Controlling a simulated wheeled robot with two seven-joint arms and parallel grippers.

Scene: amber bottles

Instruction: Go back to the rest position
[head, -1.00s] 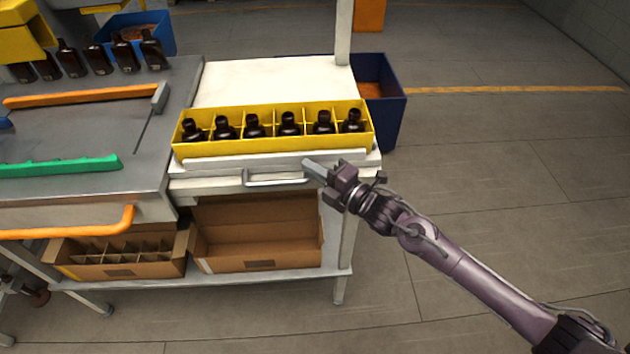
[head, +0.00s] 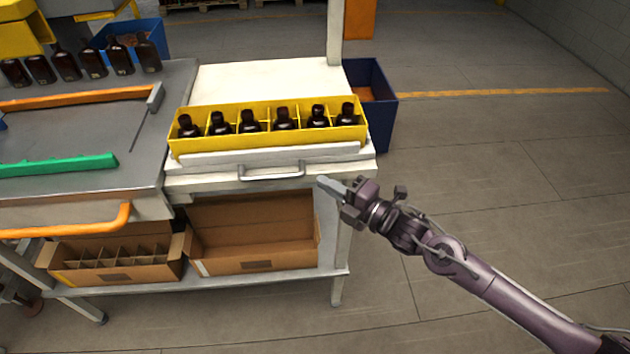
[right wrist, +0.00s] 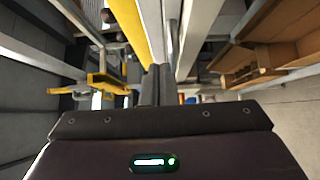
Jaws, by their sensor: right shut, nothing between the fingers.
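My right gripper (head: 324,184) is shut and empty. In the head view it hangs in the air in front of the right end of the white table (head: 270,80), near the drawer handle (head: 272,172) but apart from it. Its two fingers (right wrist: 158,85) lie together in the right wrist view. A yellow divided tray (head: 270,145) stands on the table's front part with several amber bottles (head: 283,118) upright in its compartments. My left gripper does not show.
Cardboard boxes (head: 255,262) sit on the shelf under the table. A blue bin (head: 378,110) stands behind the table's right end. More amber bottles (head: 66,66) stand on the grey bench (head: 70,130) at left. The floor (head: 510,170) to the right is clear.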

